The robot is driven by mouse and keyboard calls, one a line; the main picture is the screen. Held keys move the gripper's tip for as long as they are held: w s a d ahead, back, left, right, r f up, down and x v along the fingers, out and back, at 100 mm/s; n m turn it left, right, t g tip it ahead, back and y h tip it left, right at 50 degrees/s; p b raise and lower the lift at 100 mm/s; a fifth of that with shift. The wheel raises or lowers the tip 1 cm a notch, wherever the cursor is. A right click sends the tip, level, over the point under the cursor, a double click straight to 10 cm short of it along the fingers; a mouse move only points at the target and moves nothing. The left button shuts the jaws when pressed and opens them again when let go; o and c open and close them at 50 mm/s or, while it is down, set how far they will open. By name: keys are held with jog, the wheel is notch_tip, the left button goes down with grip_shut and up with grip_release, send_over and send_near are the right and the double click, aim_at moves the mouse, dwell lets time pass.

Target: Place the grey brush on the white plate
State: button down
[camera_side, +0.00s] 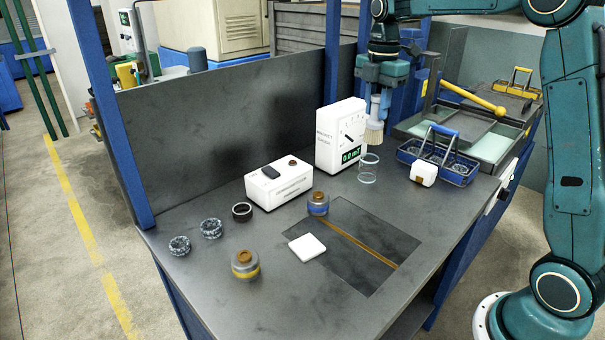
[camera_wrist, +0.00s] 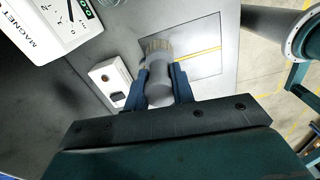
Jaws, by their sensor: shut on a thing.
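My gripper (camera_side: 379,92) is shut on the grey brush (camera_side: 374,128) and holds it upright with its pale bristles down, high above the back right of the bench. In the wrist view the brush (camera_wrist: 157,72) sits between the two blue fingers of my gripper (camera_wrist: 160,82). The white plate (camera_side: 307,247) is a small flat square lying on the bench near the dark inset panel, to the front left of the brush and well apart from it. The plate cannot be made out in the wrist view.
A white meter (camera_side: 341,137) stands just left of the brush, and a clear glass (camera_side: 368,168) appears below it. A blue basket (camera_side: 438,160) and white block (camera_side: 424,173) are at right. A white box (camera_side: 278,184) and several rings and pots stand left. The panel (camera_side: 365,238) is clear.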

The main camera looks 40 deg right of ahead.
jog(key=a+r+m, duration=0.1)
jog(key=a, duration=2)
jog(key=shift+a+r, duration=0.25)
jog(key=shift+a, duration=0.15)
notch_tip(320, 180, down, 16)
jog(key=shift+f, duration=2)
jog(key=shift+f, duration=0.1)
jog(key=c, duration=1.2)
grip_release()
